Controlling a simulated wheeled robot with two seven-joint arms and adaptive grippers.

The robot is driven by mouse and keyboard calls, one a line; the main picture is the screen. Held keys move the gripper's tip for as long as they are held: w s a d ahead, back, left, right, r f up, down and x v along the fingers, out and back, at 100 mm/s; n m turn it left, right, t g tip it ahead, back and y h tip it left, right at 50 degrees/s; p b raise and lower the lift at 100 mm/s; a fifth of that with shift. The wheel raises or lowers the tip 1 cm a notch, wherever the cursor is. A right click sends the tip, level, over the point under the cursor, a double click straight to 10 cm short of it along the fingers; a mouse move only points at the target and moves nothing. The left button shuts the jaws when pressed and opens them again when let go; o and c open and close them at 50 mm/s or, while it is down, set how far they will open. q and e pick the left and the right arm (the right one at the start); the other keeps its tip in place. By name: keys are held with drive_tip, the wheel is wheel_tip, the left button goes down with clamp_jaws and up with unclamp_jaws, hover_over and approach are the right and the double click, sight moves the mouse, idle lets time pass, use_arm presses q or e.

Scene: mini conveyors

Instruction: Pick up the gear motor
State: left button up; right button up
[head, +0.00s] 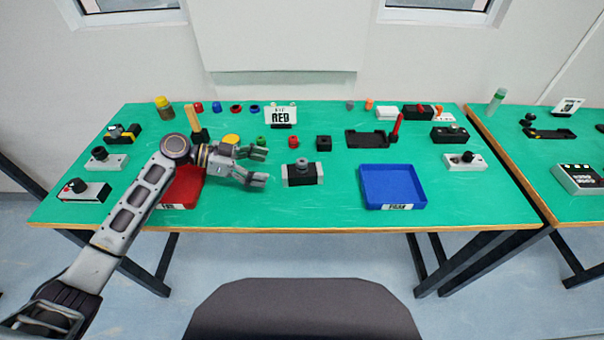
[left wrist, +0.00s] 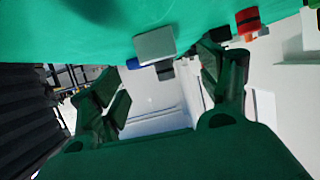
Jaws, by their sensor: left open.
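My right gripper is not in view.
A red tray (head: 183,187) lies partly under my left arm; a blue tray (head: 392,186) is at the right. A red cylinder (head: 293,141) and black cube (head: 323,143) stand behind the block. A black fixture (head: 370,139) lies farther right. The table's front middle is clear.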

sight(287, 171)
use_arm(q)
drive_tip(key=shift+d+f, duration=0.15)
drive_tip(key=shift+d, duration=0.25)
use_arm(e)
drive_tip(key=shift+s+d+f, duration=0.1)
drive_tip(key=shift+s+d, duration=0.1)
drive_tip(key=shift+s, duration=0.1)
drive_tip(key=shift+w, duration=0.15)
use_arm(q)
drive_tip(key=shift+d+f, duration=0.1)
drive_tip(key=shift+d, duration=0.35)
drive_tip(key=p+x, duration=0.1)
drive_tip(key=x, duration=0.3)
drive_tip(key=shift+d, duration=0.2)
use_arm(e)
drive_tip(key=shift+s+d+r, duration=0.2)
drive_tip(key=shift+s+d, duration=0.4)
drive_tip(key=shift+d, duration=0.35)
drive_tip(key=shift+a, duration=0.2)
